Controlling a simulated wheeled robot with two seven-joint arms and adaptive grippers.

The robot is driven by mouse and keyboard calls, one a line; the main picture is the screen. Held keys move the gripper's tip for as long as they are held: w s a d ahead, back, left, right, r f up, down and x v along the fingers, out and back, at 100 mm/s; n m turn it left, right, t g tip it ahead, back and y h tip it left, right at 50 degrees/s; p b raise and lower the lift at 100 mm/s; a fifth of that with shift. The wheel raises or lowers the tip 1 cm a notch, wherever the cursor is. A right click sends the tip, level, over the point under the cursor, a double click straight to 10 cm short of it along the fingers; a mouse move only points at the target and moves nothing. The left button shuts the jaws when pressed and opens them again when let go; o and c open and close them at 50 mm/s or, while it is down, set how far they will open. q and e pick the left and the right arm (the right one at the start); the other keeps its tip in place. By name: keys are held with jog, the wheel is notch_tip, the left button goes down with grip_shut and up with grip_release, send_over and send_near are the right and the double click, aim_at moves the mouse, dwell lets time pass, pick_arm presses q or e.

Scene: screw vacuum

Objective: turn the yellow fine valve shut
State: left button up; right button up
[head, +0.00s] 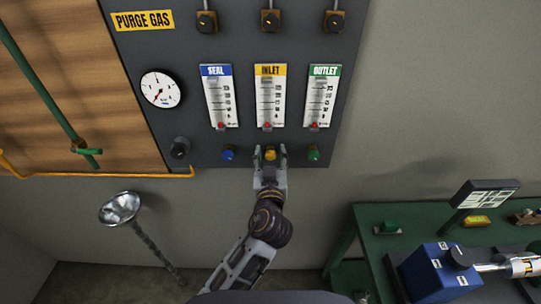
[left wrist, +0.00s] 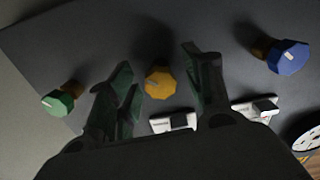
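The yellow fine valve (head: 270,154) is a small knob under the yellow INLET gauge (head: 270,96) on the dark purge gas panel (head: 190,55). In the left wrist view the yellow valve (left wrist: 160,83) is an octagonal knob with a pale mark on its face. My left gripper (head: 270,156) is open, with one finger on each side of the yellow valve. The left wrist view shows a gap between each finger and the knob, and whether the fingertips reach its depth is hard to tell. My right gripper is not in view.
A blue knob (head: 228,154) and a green knob (head: 313,152) flank the yellow one closely. A black knob (head: 180,148) and round dial (head: 160,89) are further left. A green bench (head: 400,215) with a blue device (head: 440,272) stands lower right. A metal funnel-topped stand (head: 120,209) is lower left.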

pick_arm(q)
jog(key=c, duration=1)
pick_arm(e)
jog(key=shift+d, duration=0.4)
